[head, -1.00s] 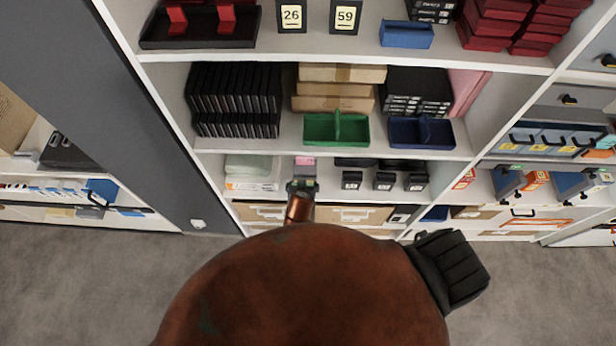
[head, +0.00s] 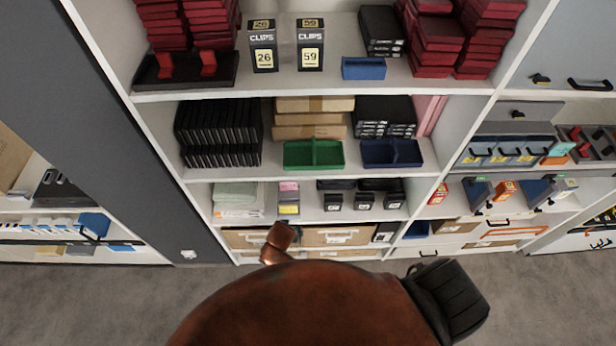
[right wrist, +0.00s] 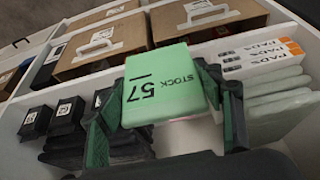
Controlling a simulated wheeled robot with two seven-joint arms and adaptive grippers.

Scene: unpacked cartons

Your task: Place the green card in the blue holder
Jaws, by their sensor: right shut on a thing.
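A light green card (right wrist: 165,85) marked "STOCK 57" is between the dark green fingers of my right gripper (right wrist: 165,115) in the right wrist view. The gripper is shut on it, in front of the shelf. A small blue open box (head: 363,68) stands on the upper shelf and a darker blue bin (head: 392,153) on the middle shelf; I cannot tell which is the blue holder. My left gripper is not in view.
A green bin (head: 313,154) stands left of the dark blue bin. Black cases (head: 218,133) and a black tray (head: 186,70) with red stands are at left. Pale green pads (right wrist: 280,110) lie near my right gripper. Shelf edges and uprights frame the space.

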